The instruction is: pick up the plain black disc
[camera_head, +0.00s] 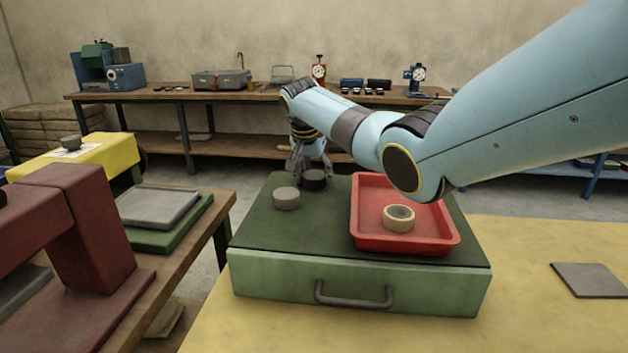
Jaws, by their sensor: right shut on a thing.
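The plain black disc (315,181) is at the back of the dark green top of a green drawer box (262,228). My right gripper (313,172) reaches down over it from my light blue right arm and is shut on it. The fingers cover part of the disc, and I cannot tell whether it touches the top. A grey disc (286,199) lies just to the left and nearer. My left gripper is not in view.
A red tray (447,241) with a cream ring (398,218) sits right of the discs, under my right arm. A grey plate (590,280) lies on the yellow table (535,245). A dark red machine (84,240) stands at the left.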

